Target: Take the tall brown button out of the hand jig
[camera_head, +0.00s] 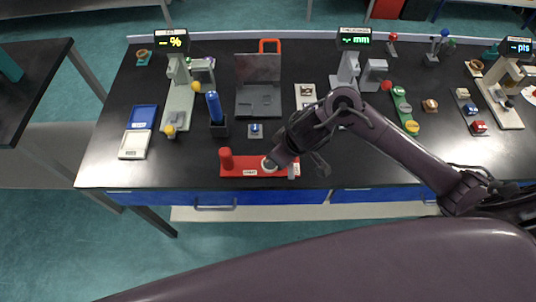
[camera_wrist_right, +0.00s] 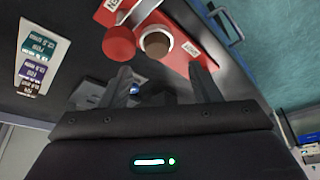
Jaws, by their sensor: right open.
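The hand jig is a red plate (camera_head: 238,164) near the table's front edge, with a red post (camera_head: 226,157) at its left end. It also shows at the top of the right wrist view (camera_wrist_right: 180,59). The brown button (camera_wrist_right: 157,44) is seen end-on as a round brown face inside a pale ring (camera_wrist_right: 146,33) on the jig. In the head view my right gripper mostly covers it. My right gripper (camera_head: 281,166) is over the jig's right part. In the right wrist view its fingers (camera_wrist_right: 162,76) are open and empty, apart from the button. My left gripper is not in view.
A blue bottle (camera_head: 214,107) in a dark stand and a small grey block (camera_head: 255,130) with a blue piece are behind the jig. An open grey case (camera_head: 258,85) is farther back. Instruments with displays line the back.

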